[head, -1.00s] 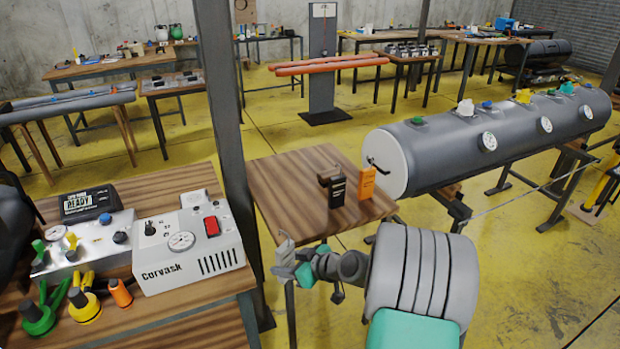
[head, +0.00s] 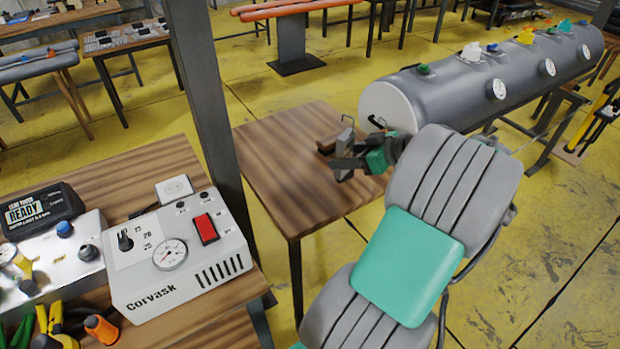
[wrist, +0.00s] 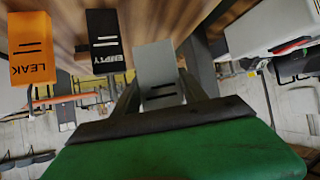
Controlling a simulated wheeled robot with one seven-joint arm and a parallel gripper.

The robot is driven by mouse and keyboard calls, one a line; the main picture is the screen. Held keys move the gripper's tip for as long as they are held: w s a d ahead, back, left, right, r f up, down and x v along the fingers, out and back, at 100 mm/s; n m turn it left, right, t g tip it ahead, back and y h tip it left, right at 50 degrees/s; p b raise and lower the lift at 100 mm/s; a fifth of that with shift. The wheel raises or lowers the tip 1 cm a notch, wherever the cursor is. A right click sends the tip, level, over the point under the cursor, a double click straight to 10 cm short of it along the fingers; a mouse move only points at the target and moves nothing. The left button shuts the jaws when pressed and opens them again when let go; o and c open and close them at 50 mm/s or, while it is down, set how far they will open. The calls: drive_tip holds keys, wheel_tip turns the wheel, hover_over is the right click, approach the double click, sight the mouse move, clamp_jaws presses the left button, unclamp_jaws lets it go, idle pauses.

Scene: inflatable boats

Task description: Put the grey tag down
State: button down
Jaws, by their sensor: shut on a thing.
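My gripper (head: 346,166) is shut on the grey tag (head: 344,148), over the small wooden table (head: 268,165) in the head view. In the wrist view the grey tag (wrist: 156,62) sits between my two fingers, with dark marks on its face. A black tag marked EMPTY (wrist: 104,40) and an orange tag marked LEAK (wrist: 32,48) stand to its left in that view. I cannot tell whether the grey tag touches the table.
A grey inflatable tube (head: 450,85) with gauges and coloured valves lies behind the table. A dark post (head: 203,95) rises at the table's left. The Corvask box (head: 180,262) stands on the nearer bench. The table's left and front parts are bare.

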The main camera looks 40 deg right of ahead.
drive_tip(key=w+a+f, duration=0.1)
drive_tip(key=a+f, duration=0.1)
drive_tip(key=w+a+f, duration=0.1)
drive_tip(key=a+f, duration=0.2)
drive_tip(key=w+a+f, duration=0.1)
drive_tip(key=a+f, duration=0.1)
drive_tip(key=shift+w+a+f, duration=0.15)
drive_tip(key=shift+a+f, duration=0.2)
wheel_tip(320, 180, down, 3)
drive_tip(key=shift+d+r, duration=0.15)
drive_tip(key=shift+f, duration=0.3)
drive_tip(key=c, duration=0.6)
unclamp_jaws()
drive_tip(key=shift+r, duration=0.1)
